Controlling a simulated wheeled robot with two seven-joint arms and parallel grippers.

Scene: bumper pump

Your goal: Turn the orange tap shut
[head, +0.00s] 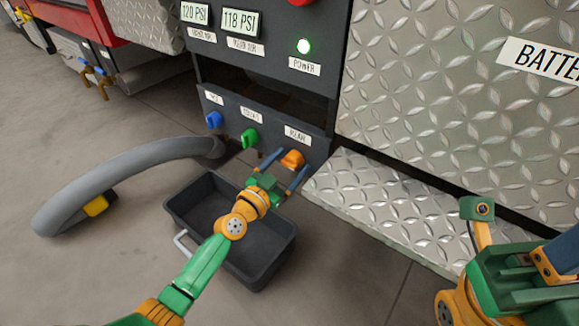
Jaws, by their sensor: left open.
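The orange tap (292,159) sticks out at the right end of the row on the dark pump panel, below a small label. My left gripper (284,167) is open, with its two blue fingers pointing at the panel. One finger lies left of and above the orange tap, the other right of and below it. I cannot tell whether they touch it. A green tap (250,138) and a blue tap (214,119) sit to its left. My right arm shows at the lower right, but its gripper fingers are not in the picture.
A black tray (182,204) with a light handle stands on the floor under my left arm. A thick grey hose (110,172) curves at left. A diamond-plate step (380,205) juts out right of the taps.

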